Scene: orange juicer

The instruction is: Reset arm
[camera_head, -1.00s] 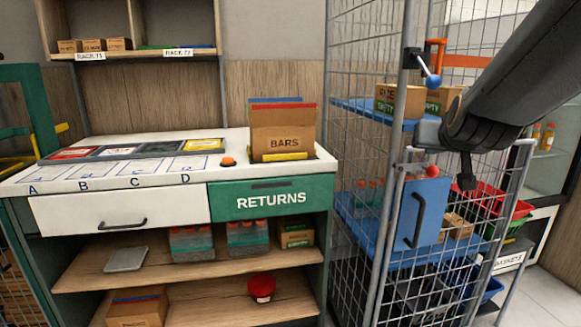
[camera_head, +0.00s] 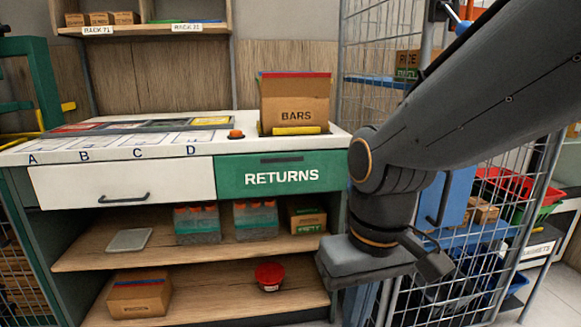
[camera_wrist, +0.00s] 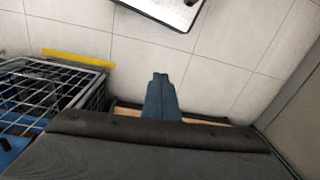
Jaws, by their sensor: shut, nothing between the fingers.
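My arm reaches in from the upper right of the head view and bends down in front of the wire cage. Its wrist end hangs near the right end of the counter, clear of the counter top. My gripper (camera_wrist: 160,76) shows in the wrist view as one dark blue-grey shape with its fingers together. Nothing is held in it. The floor tiles (camera_wrist: 225,75) lie beyond its tips. In the head view I cannot make out the fingers.
The counter has a green RETURNS drawer (camera_head: 280,178) and a box marked BARS (camera_head: 295,100) on top. A wire cage (camera_head: 530,190) with a blue panel stands right, partly behind my arm. A red basket (camera_head: 510,182) sits there. Left of my arm, space before the counter looks clear.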

